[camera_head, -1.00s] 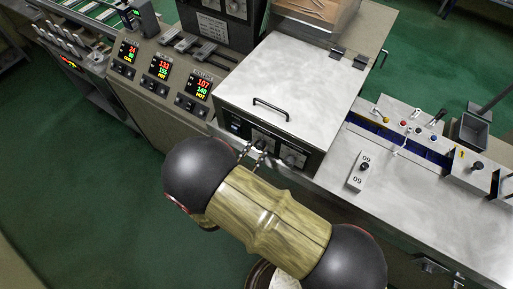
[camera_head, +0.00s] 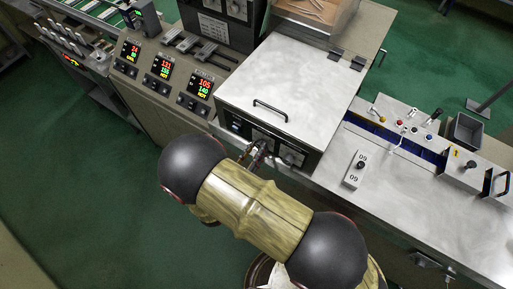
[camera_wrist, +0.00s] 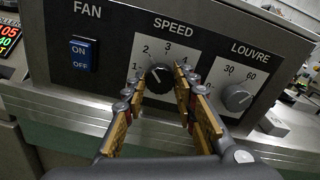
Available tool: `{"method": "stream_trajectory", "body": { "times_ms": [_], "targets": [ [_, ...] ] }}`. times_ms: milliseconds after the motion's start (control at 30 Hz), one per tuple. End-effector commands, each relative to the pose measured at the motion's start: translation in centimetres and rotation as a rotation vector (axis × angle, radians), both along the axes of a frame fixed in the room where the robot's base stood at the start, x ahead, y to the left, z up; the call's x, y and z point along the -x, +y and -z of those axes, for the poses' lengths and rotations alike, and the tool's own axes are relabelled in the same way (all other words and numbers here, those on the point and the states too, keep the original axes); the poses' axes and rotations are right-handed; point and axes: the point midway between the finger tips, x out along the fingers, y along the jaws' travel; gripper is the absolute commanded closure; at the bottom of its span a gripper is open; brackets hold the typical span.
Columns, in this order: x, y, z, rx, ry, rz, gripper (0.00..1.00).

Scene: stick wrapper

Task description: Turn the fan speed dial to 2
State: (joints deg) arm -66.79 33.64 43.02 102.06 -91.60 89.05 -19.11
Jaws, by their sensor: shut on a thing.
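The black speed dial (camera_wrist: 159,77) sits on a white plate with numbers around its top, under the word SPEED, on the dark fan panel (camera_wrist: 112,62). Its light pointer mark appears to lean to the upper left, toward the 1 and 2 side; the exact setting is hard to read. My gripper (camera_wrist: 160,74) reaches the panel with one finger on each side of the dial, shut on it. In the head view my gripper (camera_head: 257,150) is at the front of the metal box, and my arm partly blocks the view.
The FAN rocker switch (camera_wrist: 83,54) is left of the dial, and the grey LOUVRE knob (camera_wrist: 236,97) is close on the right. The box's metal lid (camera_head: 290,88) is above. A small plate with a black knob (camera_head: 357,168) lies on the bench to the right.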

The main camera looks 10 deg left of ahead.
Motion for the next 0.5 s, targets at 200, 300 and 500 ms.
{"method": "stream_trajectory", "body": {
  "times_ms": [200, 300, 500],
  "targets": [
    [-0.03, 0.08, -0.07, 0.002, 0.000, 0.000, 0.97],
    [-0.04, 0.09, -0.06, 0.002, 0.000, 0.000, 0.97],
    [-0.02, 0.08, -0.06, 0.001, 0.000, -0.001, 0.64]
  ]
}}
